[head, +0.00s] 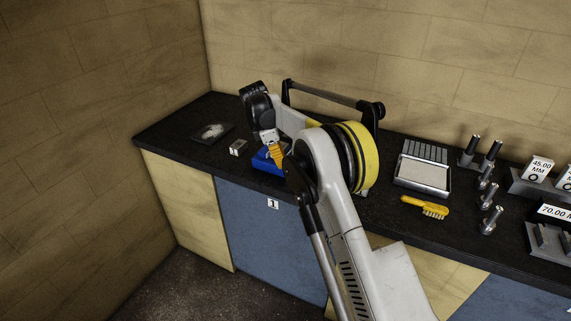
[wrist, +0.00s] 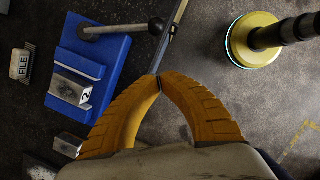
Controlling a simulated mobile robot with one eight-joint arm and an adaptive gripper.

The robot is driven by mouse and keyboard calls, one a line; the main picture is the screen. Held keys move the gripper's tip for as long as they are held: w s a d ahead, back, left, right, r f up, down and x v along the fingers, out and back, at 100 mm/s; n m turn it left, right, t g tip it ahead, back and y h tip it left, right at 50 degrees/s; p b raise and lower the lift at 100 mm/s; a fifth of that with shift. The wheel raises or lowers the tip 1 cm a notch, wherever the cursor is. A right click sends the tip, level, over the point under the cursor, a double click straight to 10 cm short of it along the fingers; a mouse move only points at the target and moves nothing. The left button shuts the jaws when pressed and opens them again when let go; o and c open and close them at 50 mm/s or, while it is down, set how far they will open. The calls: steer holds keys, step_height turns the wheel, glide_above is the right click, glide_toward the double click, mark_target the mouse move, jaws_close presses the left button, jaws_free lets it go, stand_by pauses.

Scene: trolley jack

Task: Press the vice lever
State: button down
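The blue vice (wrist: 112,58) lies at the upper left of the wrist view, with a metal jaw block marked 2 (wrist: 70,90). Its lever (wrist: 120,29) is a grey rod ending in a black ball knob, pointing right past the blue body. In the head view the vice (head: 262,161) is partly covered by my arm, and I cannot make out the lever. My gripper (wrist: 160,82) has orange fingers whose tips meet, with nothing visible between them. It appears to the right of and below the knob in the wrist view, apart from it. In the head view my gripper (head: 276,153) is beside the vice.
A small block labelled FILE (wrist: 20,64) is left of the vice in the wrist view. In the head view, a dark plate (head: 227,129) lies at the bench's left end. A tray (head: 423,188), yellow brush (head: 425,207) and several metal pins stand to the right.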

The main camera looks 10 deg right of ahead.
steer(key=d+f, duration=0.6)
steer(key=f, duration=0.1)
steer(key=shift+f+b, duration=0.4)
steer(key=shift+s+d, duration=0.1)
steer(key=shift+s, duration=0.05)
steer(key=shift+s+d+n, duration=0.2)
steer(key=shift+d+n, duration=0.2)
steer(key=shift+d, duration=0.05)
